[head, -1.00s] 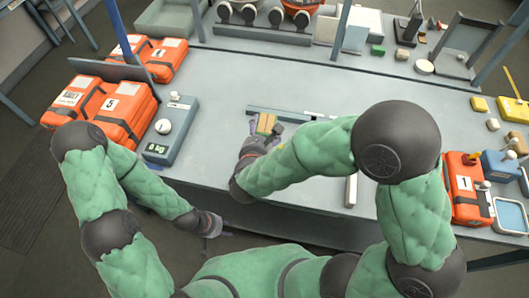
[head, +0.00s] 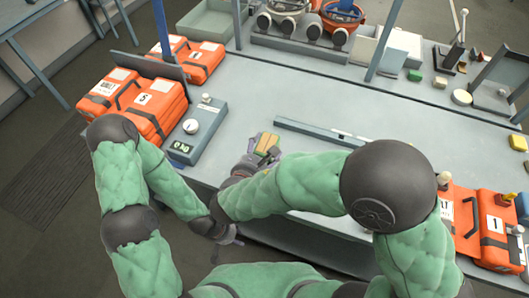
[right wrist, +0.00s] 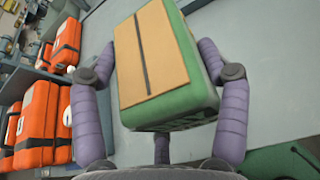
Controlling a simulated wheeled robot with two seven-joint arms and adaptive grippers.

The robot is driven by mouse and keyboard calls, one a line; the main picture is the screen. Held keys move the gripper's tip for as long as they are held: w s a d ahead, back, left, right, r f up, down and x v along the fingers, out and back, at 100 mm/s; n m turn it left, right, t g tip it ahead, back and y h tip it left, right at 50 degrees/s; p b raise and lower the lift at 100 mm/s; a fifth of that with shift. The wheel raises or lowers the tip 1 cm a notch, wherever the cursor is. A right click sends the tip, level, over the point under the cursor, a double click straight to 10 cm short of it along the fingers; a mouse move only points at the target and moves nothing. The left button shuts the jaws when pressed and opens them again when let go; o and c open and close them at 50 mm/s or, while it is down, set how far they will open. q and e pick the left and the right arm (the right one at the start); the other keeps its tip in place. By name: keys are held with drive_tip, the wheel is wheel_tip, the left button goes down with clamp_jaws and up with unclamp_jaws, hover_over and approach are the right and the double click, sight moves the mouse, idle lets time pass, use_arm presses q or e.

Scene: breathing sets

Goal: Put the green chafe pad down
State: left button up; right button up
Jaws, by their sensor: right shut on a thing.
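The green chafe pad (right wrist: 165,65) is a thick green block with a tan face split by a dark line. My right gripper (right wrist: 157,60) is shut on it, with purple fingers along both sides and one below. In the head view the pad (head: 266,146) shows small at the tip of my right gripper (head: 258,155), over the front left part of the grey bench. Whether it touches the bench I cannot tell. My left gripper (head: 229,237) is low, in front of the bench edge, and its fingers are too small to read.
Orange cases (head: 150,110) and a grey scale (head: 196,132) stand on the left. A long grey bar (head: 330,135) lies behind the pad. More orange cases (head: 497,225) stand at the right. A small green block (head: 415,76) lies at the back. The bench middle is mostly clear.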

drive_tip(key=w+f+b, duration=0.1)
drive_tip(key=w+f, duration=0.1)
drive_tip(key=w+f+b, duration=0.1)
drive_tip(key=w+f, duration=0.1)
drive_tip(key=w, duration=0.1)
drive_tip(key=w+f+b, duration=0.1)
drive_tip(key=w+f, duration=0.1)
drive_tip(key=shift+w+a+f, duration=0.3)
drive_tip(key=shift+a+f, duration=0.05)
drive_tip(key=shift+a, duration=0.05)
drive_tip(key=f, duration=0.1)
drive_tip(key=f+b, duration=0.1)
drive_tip(key=f, duration=0.1)
drive_tip(key=shift+w+f+b, duration=0.3)
drive_tip(key=shift+f+b, duration=0.1)
drive_tip(key=shift+r, duration=0.1)
drive_tip(key=o, duration=1.5)
drive_tip(key=shift+f, duration=0.2)
drive_tip(key=shift+o, duration=0.2)
drive_tip(key=shift+r, duration=0.15)
